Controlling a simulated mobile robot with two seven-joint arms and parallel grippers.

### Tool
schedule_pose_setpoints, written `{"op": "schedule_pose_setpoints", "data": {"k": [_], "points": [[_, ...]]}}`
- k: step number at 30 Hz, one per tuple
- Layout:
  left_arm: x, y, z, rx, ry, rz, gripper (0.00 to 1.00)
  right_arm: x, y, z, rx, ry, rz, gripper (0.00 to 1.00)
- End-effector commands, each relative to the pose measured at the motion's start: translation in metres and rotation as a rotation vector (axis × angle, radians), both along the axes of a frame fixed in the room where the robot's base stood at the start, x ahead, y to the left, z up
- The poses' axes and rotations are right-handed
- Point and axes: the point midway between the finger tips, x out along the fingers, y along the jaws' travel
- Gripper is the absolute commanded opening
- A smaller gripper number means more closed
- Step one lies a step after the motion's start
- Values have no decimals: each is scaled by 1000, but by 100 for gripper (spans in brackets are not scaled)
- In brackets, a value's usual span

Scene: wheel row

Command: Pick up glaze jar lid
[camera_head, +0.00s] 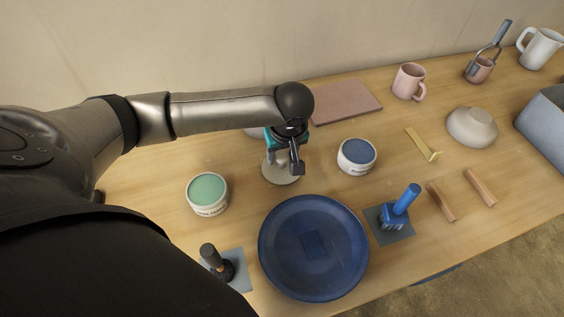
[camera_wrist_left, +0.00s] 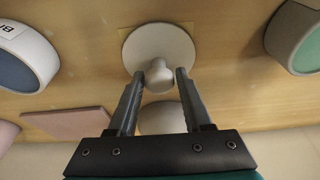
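The glaze jar lid (camera_head: 279,175) is a pale round disc with a knob, lying flat on the wooden table. In the left wrist view the lid (camera_wrist_left: 160,45) has its knob between or just beyond my fingertips. My left gripper (camera_head: 292,165) reaches down over the lid and partly hides it in the head view. In the left wrist view its fingers (camera_wrist_left: 159,76) are apart, with a small gap on each side of the knob. Contact cannot be told. A green glaze jar (camera_head: 207,190) and a blue glaze jar (camera_head: 357,153) stand uncovered on either side. My right gripper is not in view.
A large blue plate (camera_head: 271,247) lies in front of the lid. A pale bowl (camera_wrist_left: 162,118) and a pinkish slab (camera_head: 345,102) are behind it. A dark-handled tool (camera_head: 212,258) stands front left.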

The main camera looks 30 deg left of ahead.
Motion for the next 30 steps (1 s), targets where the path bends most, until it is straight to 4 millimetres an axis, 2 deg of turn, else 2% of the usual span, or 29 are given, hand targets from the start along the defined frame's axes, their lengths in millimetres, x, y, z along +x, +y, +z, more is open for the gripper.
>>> {"op": "schedule_pose_setpoints", "data": {"k": [2,12,25,30], "points": [[0,0,0,0,0,0,39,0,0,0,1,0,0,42],[0,0,0,-1,1,0,1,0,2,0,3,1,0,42],[0,-1,3,-1,-1,0,0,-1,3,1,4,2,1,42],[1,0,27,-2,-2,0,0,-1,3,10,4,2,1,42]]}}
